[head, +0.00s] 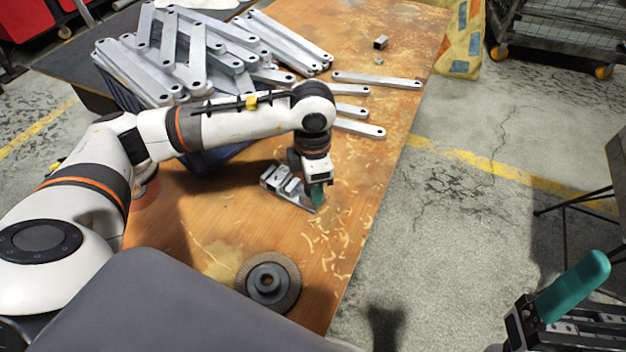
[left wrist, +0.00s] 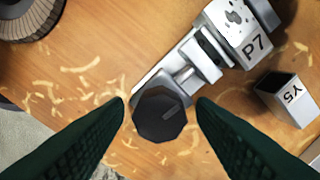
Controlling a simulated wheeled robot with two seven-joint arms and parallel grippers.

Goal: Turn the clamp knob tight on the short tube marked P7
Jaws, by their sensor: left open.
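In the left wrist view, a dark faceted clamp knob (left wrist: 160,115) sits at the near end of a metal clamp (left wrist: 187,75). The short tube marked P7 (left wrist: 238,32) is a pale metal piece at the clamp's far end. My left gripper (left wrist: 161,106) is open, with one dark green finger on each side of the knob; I cannot tell whether they touch it. In the head view my left gripper (head: 317,194) is low over the table beside the clamp and hides the knob. My right gripper (head: 562,308) is at the lower right, away from the table, only partly visible.
A short tube marked Y5 (left wrist: 290,97) lies close to the right of the clamp. A dark round disc (head: 268,284) lies near the table's front edge. Many galvanized brackets (head: 205,55) are piled at the back left. The table (head: 375,175) has shavings and bare room at right.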

